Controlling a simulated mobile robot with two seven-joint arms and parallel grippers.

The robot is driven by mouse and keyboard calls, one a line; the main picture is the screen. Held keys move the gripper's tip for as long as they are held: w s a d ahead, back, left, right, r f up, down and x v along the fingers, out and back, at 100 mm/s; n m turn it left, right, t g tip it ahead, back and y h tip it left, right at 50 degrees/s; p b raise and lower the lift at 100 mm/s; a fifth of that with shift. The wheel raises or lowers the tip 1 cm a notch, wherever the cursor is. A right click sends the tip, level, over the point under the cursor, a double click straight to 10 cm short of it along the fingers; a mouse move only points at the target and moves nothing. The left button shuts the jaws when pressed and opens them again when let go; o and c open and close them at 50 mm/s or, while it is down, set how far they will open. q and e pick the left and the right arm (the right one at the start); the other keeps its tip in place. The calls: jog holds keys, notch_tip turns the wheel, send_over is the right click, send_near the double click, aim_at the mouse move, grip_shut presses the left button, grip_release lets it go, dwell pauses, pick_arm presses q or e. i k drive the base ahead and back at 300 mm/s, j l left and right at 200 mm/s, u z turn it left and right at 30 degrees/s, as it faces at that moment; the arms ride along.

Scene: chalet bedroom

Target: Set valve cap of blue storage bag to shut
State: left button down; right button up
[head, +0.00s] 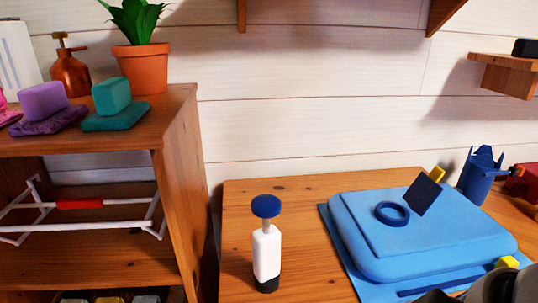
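The blue storage bag (425,240) lies flat and puffed up on the wooden table at the right. On its top is a dark blue valve ring (391,213). The dark blue square valve cap (422,194) stands tilted up beside the ring, off its opening, so the valve is open. A dark blue strip (455,281) runs along the bag's near edge. Grey rounded parts at the bottom right corner seem to be my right arm. A dark tip, perhaps my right gripper (436,296), is cut off by the frame. My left gripper is not in view.
A white pump bottle with a blue top (266,245) stands on the table (300,190) left of the bag. A blue spiky-topped cup (480,178) and a red object (523,184) are behind the bag at right. A wooden shelf unit (180,200) stands left.

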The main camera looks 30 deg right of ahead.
aim_at(424, 191)
jog(key=l+z, duration=0.15)
jog(key=z, duration=1.75)
